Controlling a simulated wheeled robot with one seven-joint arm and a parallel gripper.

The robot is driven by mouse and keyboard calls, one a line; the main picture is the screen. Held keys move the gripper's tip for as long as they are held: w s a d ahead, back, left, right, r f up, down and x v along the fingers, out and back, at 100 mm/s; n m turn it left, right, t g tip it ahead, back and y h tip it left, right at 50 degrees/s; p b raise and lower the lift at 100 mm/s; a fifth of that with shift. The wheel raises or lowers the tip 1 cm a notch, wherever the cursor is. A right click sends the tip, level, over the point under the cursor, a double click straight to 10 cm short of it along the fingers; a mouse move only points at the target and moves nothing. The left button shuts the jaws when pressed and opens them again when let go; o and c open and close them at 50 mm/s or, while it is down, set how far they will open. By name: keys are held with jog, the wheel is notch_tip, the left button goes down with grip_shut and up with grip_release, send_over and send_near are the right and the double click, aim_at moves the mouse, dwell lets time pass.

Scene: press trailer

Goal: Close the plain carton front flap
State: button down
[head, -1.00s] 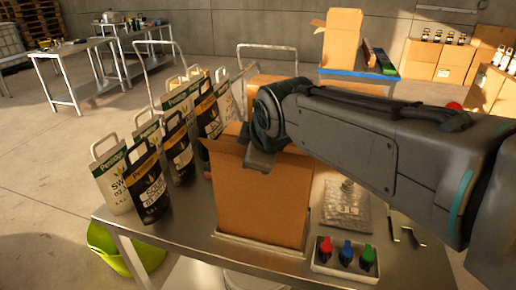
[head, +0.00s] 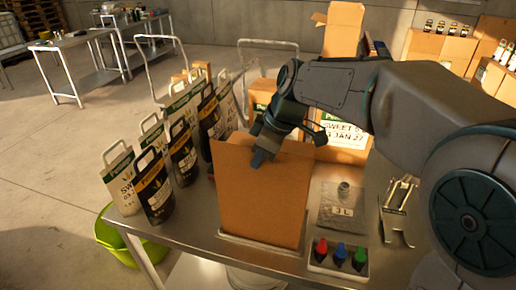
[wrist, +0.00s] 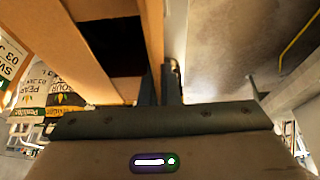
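The plain carton (head: 262,205) stands upright on the metal table in the head view. Its front flap (head: 235,152) stands up roughly in line with the front wall. My gripper (head: 262,157) is at the flap's top edge, pointing down, with one finger showing in front of the flap. The wrist view shows the carton's dark opening (wrist: 112,45) at upper left. There the flap edge (wrist: 155,35) runs down between the two narrow finger tips of my gripper (wrist: 159,85). The gap looks small, but I cannot tell whether the fingers pinch the flap.
Several printed pouches (head: 180,150) stand left of the carton. Right of it are a clear bag (head: 342,207), a tray of coloured bottles (head: 340,256) and metal tools (head: 398,205). A labelled carton (head: 345,140) stands behind. A green bin (head: 130,245) is below the table's left edge.

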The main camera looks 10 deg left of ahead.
jog(key=shift+w+d+f+m+g+y+p, duration=0.1)
jog(key=shift+w+f+m+g+y+p, duration=0.2)
jog(key=shift+w+g+p, duration=0.85)
jog(key=shift+w+d+f+m+g+y+p, duration=0.15)
jog(key=shift+m+g+p, duration=0.3)
jog(key=shift+g, duration=1.6)
jog(key=shift+w+a+f+m+g+y+p, duration=0.1)
jog(key=shift+w+f+m+g+y+p, duration=0.15)
jog(key=shift+w+g+p, duration=0.9)
jog(key=shift+s+g+b, duration=0.3)
jog(key=shift+s+g, duration=0.35)
jog(key=c, duration=1.6)
grip_release()
jog(key=shift+c, duration=0.2)
